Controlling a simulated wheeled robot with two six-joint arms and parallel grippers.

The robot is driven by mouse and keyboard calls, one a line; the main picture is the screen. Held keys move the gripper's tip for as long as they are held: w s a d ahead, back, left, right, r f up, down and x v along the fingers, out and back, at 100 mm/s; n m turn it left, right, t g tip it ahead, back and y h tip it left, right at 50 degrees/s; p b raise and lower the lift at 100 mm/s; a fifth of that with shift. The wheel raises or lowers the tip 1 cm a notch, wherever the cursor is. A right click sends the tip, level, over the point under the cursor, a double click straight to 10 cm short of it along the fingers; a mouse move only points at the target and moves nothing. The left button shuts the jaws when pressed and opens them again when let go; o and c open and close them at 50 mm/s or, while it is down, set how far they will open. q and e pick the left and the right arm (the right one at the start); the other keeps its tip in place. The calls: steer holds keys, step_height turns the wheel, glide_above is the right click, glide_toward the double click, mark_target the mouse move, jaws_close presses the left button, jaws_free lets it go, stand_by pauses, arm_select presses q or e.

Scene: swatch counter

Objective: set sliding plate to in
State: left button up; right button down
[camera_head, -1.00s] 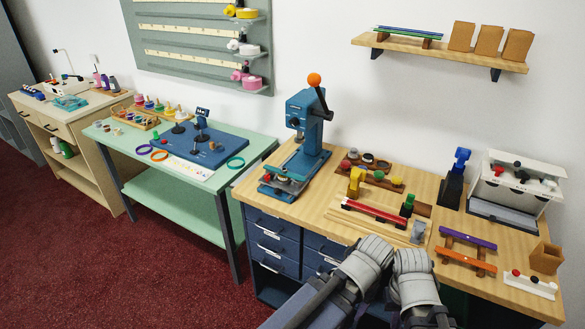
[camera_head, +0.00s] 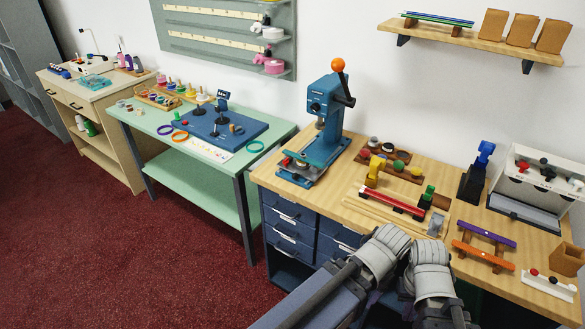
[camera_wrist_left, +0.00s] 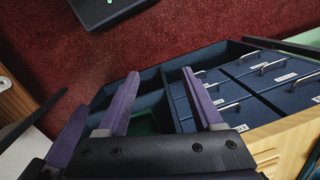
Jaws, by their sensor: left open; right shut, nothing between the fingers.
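The blue press (camera_head: 325,125) stands at the left end of the wooden workbench, with an orange ball on top. A light metal plate (camera_head: 297,170) with a red part on it shows at the press's foot, on the front-left side; I take this for the sliding plate. How far it is slid is too small to tell. My right gripper (camera_head: 430,252) is at the bench's front edge, right of and apart from the press, shut and empty. My left gripper's purple fingers (camera_wrist_left: 160,76) are spread open and empty in the left wrist view, over the floor and blue drawer unit.
The wooden bench (camera_head: 340,205) carries a red bar, pegs, purple and orange strips and a white machine (camera_head: 540,190). Blue drawers (camera_head: 288,232) are beneath. A green table (camera_head: 135,122) stands to the left, with a narrow gap. Red floor at left is free.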

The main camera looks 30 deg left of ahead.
arm_select(q)
steer(key=shift+c, duration=0.4)
steer(key=shift+w+f, duration=0.15)
steer(key=shift+f, duration=0.1)
steer(key=w+a+f+t+h+b, duration=0.1)
steer(key=w+a+f+h+b, duration=0.1)
steer(key=w+f+h+b, duration=0.4)
steer(key=w+a+r+t+h+b, duration=0.1)
steer(key=w+a+t+b, duration=0.2)
steer(key=a, duration=0.3)
steer(key=w+a+r+t+h+b, duration=0.1)
steer(key=w+a+r+t+b, duration=0.1)
steer(key=w+a, duration=0.3)
steer(key=w+a+r+t+h+b, duration=0.1)
steer(key=w+a+t+b, duration=0.3)
steer(key=a, duration=0.4)
steer(key=shift+w+r+n+t+b, duration=0.3)
steer(key=shift+w+t+b, duration=0.05)
steer(key=shift+t, duration=0.15)
steer(key=n+t+y+b, duration=0.2)
steer(key=t+y+b, duration=0.15)
steer(key=t, duration=0.35)
glide_toward(299, 167)
steer(key=shift+h, duration=0.35)
steer(key=shift+w+d+r, duration=0.15)
steer(key=shift+w+d, duration=0.55)
steer(key=shift+d, duration=0.1)
steer(key=shift+w+d+r, duration=0.15)
steer(key=shift+w+d, duration=0.5)
steer(key=shift+d, duration=0.15)
